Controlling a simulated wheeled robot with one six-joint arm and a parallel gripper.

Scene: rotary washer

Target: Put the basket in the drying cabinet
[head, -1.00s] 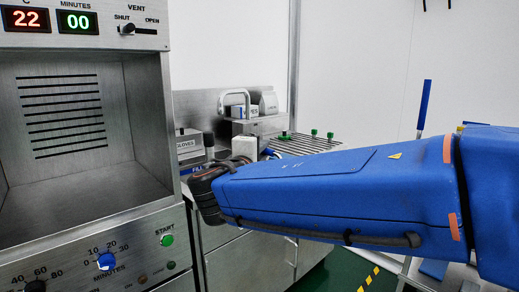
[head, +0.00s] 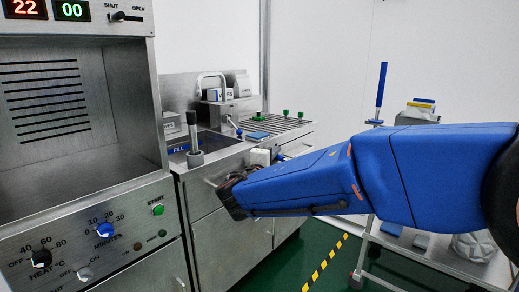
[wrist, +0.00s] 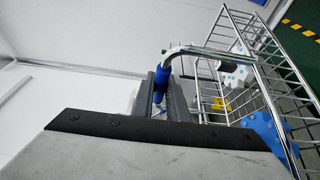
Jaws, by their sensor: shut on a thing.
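The drying cabinet (head: 75,197) stands at the left in the head view, its chamber open at the front and empty in the part that shows. In the wrist view the basket (wrist: 250,75) is a wire cage with blue, white and yellow pieces inside. Its metal handle (wrist: 200,52) reaches across to my gripper (wrist: 160,92). My gripper's grey fingers are shut on the handle's blue grip (wrist: 162,75). In the head view my blue arm hides the basket and the gripper's fingertips.
The cabinet front has a green START button (head: 157,209) and knobs. To its right is a steel counter (head: 222,158) with a sink, a tap and a ribbed drainboard (head: 272,124). Green floor shows between counter and cart.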

